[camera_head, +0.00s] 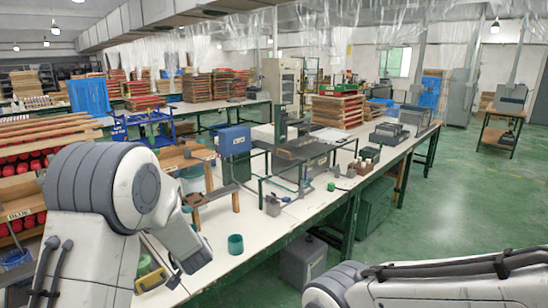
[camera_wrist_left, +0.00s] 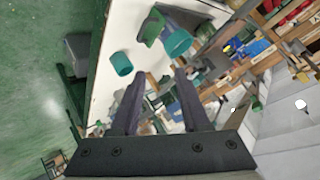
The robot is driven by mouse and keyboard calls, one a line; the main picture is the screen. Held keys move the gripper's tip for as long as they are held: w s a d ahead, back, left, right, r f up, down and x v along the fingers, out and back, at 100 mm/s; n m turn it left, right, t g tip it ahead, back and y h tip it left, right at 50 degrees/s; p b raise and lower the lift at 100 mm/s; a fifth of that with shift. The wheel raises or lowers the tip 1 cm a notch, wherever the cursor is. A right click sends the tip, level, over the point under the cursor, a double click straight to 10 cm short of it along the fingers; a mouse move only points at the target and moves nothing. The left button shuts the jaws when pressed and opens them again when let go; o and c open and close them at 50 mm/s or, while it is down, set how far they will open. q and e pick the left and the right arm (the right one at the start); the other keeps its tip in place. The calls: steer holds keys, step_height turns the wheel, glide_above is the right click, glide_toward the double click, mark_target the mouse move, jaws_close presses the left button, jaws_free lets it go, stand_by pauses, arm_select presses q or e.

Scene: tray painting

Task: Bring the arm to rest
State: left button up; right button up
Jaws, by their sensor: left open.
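My left arm (camera_head: 105,190) comes in from the left, bent over the near end of the long white worktable (camera_head: 215,265). My left gripper (camera_head: 176,272) hangs above the tabletop, partly hidden by its own wrist. In the left wrist view its two dark fingers (camera_wrist_left: 156,88) are apart with nothing between them. A teal cup (camera_head: 235,243) stands on the table to the gripper's right and also shows in the wrist view (camera_wrist_left: 122,64). My right arm (camera_head: 440,280) lies across the lower right; its gripper is out of the picture.
A second teal cup (camera_wrist_left: 178,42) sits beside a green piece (camera_wrist_left: 150,27), beyond the fingers. A wooden stand (camera_head: 208,185) and a blue box (camera_head: 234,141) are farther up the table. A grey container (camera_head: 303,262) is on the floor beside it. Green floor (camera_head: 470,210) at right is open.

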arm_select(q)
steer(key=s+d+n+g+h, duration=0.2)
steer(key=s+g, duration=0.2)
steer(key=s, duration=0.9)
steer(key=s+d+n+g+h, duration=0.1)
steer(key=s+d+g+h, duration=0.15)
steer(key=s, duration=1.05)
steer(key=s+d+r+m+g, duration=0.1)
steer(key=s+d+r+m, duration=0.1)
steer(key=s+d, duration=0.4)
steer(key=s+d+r+m+g, duration=0.2)
steer(key=s+d+r+m, duration=0.1)
steer(key=s+d, duration=0.4)
steer(key=shift+s+d+r+m, duration=0.15)
steer(key=shift+s+r+m, duration=0.1)
steer(key=shift+m, duration=0.65)
